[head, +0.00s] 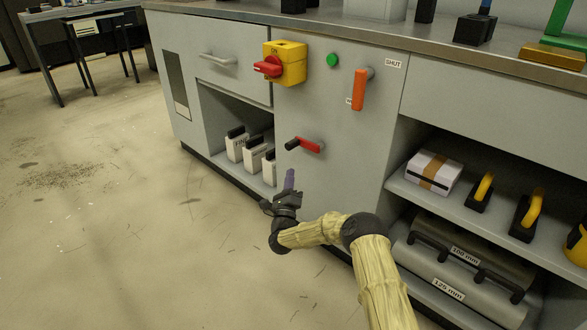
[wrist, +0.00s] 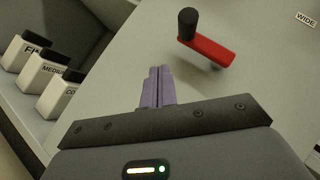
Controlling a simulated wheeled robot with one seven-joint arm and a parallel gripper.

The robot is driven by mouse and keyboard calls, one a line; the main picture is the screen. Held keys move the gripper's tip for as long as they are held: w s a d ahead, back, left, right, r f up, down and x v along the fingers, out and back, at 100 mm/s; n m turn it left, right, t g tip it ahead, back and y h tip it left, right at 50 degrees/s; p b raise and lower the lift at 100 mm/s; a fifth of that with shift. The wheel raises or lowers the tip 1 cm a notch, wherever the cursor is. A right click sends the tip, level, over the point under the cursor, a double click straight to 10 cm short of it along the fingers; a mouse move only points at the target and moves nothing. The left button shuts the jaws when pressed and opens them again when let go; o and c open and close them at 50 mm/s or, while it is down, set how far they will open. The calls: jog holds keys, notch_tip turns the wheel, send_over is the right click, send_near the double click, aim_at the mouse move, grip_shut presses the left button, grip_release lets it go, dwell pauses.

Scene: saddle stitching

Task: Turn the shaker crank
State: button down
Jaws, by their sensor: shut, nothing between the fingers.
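The crank is a red arm (head: 308,145) with a black knob (head: 292,144) on the grey cabinet front. In the head view the knob is at its left end. In the wrist view the red arm (wrist: 212,50) slants down to the right from the black knob (wrist: 187,22). My gripper (head: 289,178) is below the knob in the head view, with its purple fingers pointing up. In the wrist view my gripper's fingers (wrist: 158,72) are shut together and empty, apart from the crank, which lies beyond them to the upper right.
Above the crank are a yellow switch box (head: 291,70) with a red knob, a green button (head: 333,60) and an orange lever (head: 359,90). Labelled white boxes (wrist: 42,70) stand in the open bay at left. Open shelves (head: 450,200) are at right.

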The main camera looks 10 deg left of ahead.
jog(key=s+a+f+p, duration=0.2)
jog(key=s+f+p, duration=0.1)
jog(key=s+f, duration=0.2)
jog(key=shift+s, duration=0.25)
